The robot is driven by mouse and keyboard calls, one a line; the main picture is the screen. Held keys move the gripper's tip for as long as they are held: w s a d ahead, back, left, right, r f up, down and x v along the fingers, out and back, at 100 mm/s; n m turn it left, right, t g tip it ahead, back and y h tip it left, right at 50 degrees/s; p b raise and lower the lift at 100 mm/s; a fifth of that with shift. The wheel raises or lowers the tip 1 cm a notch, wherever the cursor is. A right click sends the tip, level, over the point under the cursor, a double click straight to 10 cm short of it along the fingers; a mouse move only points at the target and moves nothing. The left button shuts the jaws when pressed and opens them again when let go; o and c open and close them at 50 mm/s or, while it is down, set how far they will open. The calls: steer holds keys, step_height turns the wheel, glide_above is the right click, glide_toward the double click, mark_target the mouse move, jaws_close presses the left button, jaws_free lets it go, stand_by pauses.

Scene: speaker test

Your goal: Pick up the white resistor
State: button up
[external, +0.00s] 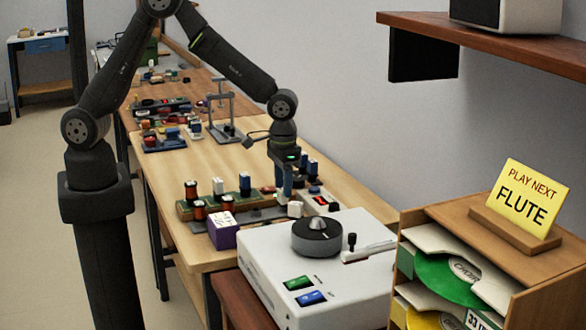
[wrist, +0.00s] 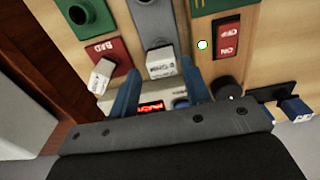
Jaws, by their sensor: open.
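My gripper (external: 285,192) points down over the near part of the wooden bench. In the wrist view its two blue fingers (wrist: 162,72) are apart. A small white block with dark print (wrist: 161,62) shows between the fingertips, at the end of a grey strip (wrist: 158,20); no grip on it is visible. A second white block (wrist: 101,76) is left of the fingers, by a red "BAD" base (wrist: 105,50). I cannot tell which white block is the resistor. In the external view a white block (external: 295,209) is just below and right of the fingers.
A purple box (external: 223,234) stands at the bench's near edge, with several small coloured components behind it. The white turntable unit (external: 270,262) is close in front. A red display (wrist: 152,106), black knob (wrist: 229,88) and ON/OFF switch (wrist: 227,38) are near the fingers.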

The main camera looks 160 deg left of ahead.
mark_target(283, 197)
step_height(283, 197, down, 5)
steer(key=shift+s+r, duration=0.15)
steer(key=shift+r, duration=0.05)
steer(key=shift+c, duration=0.2)
steer(key=c, duration=0.7)
steer(key=shift+o, duration=0.2)
steer(key=shift+r, duration=0.15)
